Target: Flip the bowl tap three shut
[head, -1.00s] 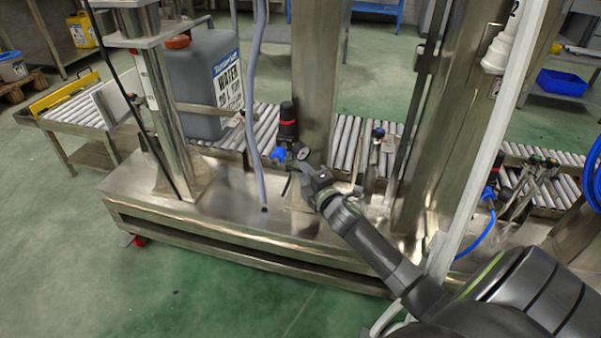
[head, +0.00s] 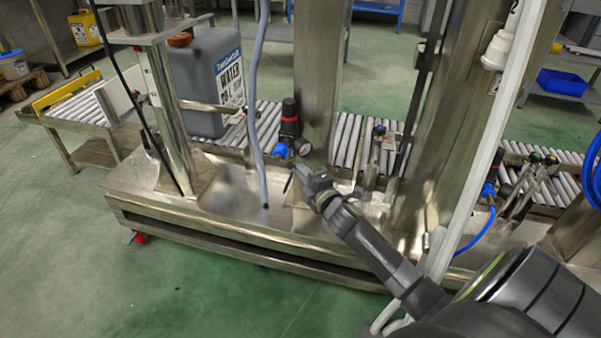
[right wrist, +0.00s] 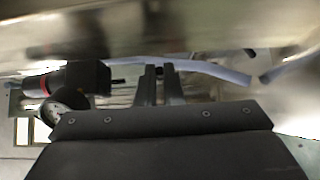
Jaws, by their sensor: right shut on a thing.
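The filter-regulator (head: 289,122), black with a red ring, stands on the steel post, with a round gauge (head: 305,149) and a blue fitting (head: 280,151). It lies sideways in the right wrist view (right wrist: 85,76). The bowl tap (right wrist: 119,80) seems to be the small dark stub at the end of its body, partly hidden by the fingers. My right gripper (head: 299,172) is just below the gauge. In the right wrist view its two fingers (right wrist: 160,76) are close together, shut on what seems to be this tap. My left gripper is not in view.
A grey hose (head: 259,110) hangs just left of the regulator. The steel post (head: 316,80) stands close behind it. A grey water container (head: 204,85) stands to the left. Roller conveyor (head: 345,140) runs behind the steel base (head: 230,215).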

